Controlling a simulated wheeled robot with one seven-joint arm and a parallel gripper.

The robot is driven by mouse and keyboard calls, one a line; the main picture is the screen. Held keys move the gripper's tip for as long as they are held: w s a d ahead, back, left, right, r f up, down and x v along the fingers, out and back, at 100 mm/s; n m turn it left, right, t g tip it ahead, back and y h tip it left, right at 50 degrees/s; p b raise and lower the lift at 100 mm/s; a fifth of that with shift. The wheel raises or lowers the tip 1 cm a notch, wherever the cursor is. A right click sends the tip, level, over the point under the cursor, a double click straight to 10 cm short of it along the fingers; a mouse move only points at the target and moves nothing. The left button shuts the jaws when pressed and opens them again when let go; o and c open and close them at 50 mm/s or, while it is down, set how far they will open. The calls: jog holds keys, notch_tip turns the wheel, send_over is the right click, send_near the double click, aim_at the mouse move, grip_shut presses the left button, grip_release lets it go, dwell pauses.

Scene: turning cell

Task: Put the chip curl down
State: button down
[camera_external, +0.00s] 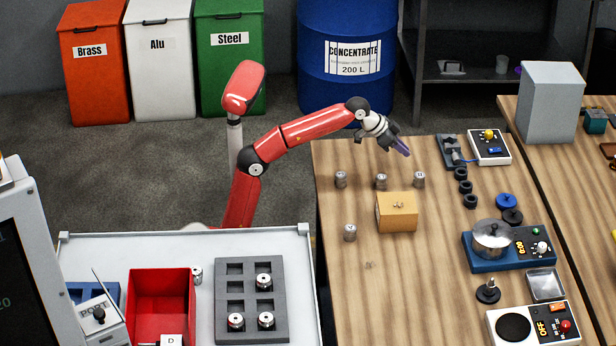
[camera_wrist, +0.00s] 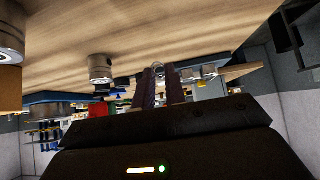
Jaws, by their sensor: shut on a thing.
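My gripper (camera_external: 402,147) is over the far left part of the wooden bench, beyond the metal cylinders. In the wrist view its two dark fingers (camera_wrist: 160,86) are close together, with a small shiny curl, the chip curl (camera_wrist: 158,69), between their tips. In the outside view the held curl is too small to make out.
Metal cylinders stand around the box, one close below my gripper (camera_external: 419,179). Black rings (camera_external: 461,174), a small device (camera_external: 489,147) and a pot (camera_external: 492,238) on a blue unit are to the right. Bare bench (camera_external: 400,290) lies in front of the box.

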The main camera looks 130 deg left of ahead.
notch_tip(320, 180, up, 6)
jog(key=p, duration=0.2)
notch_tip(320, 180, up, 5)
jog(key=m+t+h+p, duration=0.1)
jog(key=m+t+h, duration=0.1)
jog(key=m+h, duration=0.15)
send_over(400, 199)
jog(key=s, duration=0.3)
jog(key=shift+m+y, duration=0.35)
jog(key=shift+y, duration=0.1)
jog(key=f+b, duration=0.1)
jog(key=f, duration=0.1)
jog(key=d+f+b, duration=0.1)
jog(key=f, duration=0.1)
jog(key=shift+w+d, duration=0.1)
jog(key=shift+d, duration=0.1)
jog(key=shift+f+b, duration=0.75)
jog(key=shift+f, duration=1.15)
jog(key=shift+f, duration=0.1)
jog(key=c, duration=1.8)
grip_release()
jog(key=shift+c, duration=0.2)
jog(key=shift+o, duration=0.6)
